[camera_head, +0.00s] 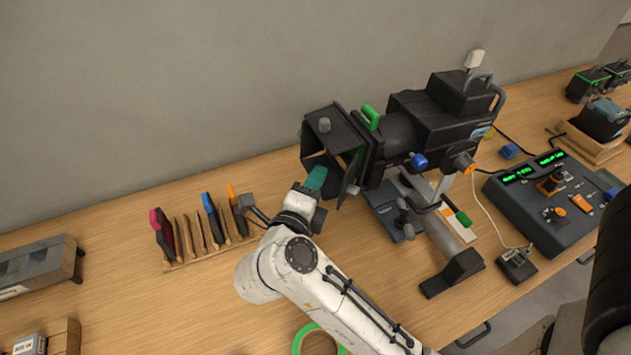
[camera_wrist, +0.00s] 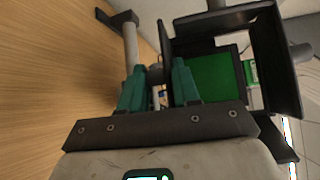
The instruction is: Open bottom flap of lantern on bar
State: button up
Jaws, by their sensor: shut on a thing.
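The black lantern (camera_head: 430,120) is mounted on the bar (camera_head: 455,232), its front facing left in the head view. Black flaps surround its front, and a green face (camera_wrist: 217,90) shows between them in the wrist view. The bottom flap (camera_wrist: 166,38) is a dark panel seen nearly edge-on, on the side toward the table. My gripper (camera_wrist: 160,92) has teal fingers on either side of this flap and is shut on it. In the head view my gripper (camera_head: 316,179) is under the flaps; its fingertips and the grip are partly hidden.
A wooden rack (camera_head: 205,252) with coloured-handled pieces stands left of my arm. A control desk (camera_head: 550,205) and a small dark box (camera_head: 516,266) lie to the right. A green tape ring (camera_head: 316,333) lies near the front.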

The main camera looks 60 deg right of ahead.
jog(key=shift+r+m+y+p, duration=0.35)
jog(key=shift+m+y+p, duration=0.2)
jog(key=shift+p, duration=0.25)
dwell(3.5)
jog(key=o, duration=0.9)
jog(key=b+v, duration=0.2)
jog(key=v, duration=0.8)
jog(key=shift+s+a+r, duration=0.1)
jog(key=shift+a, duration=0.3)
jog(key=shift+a, duration=0.1)
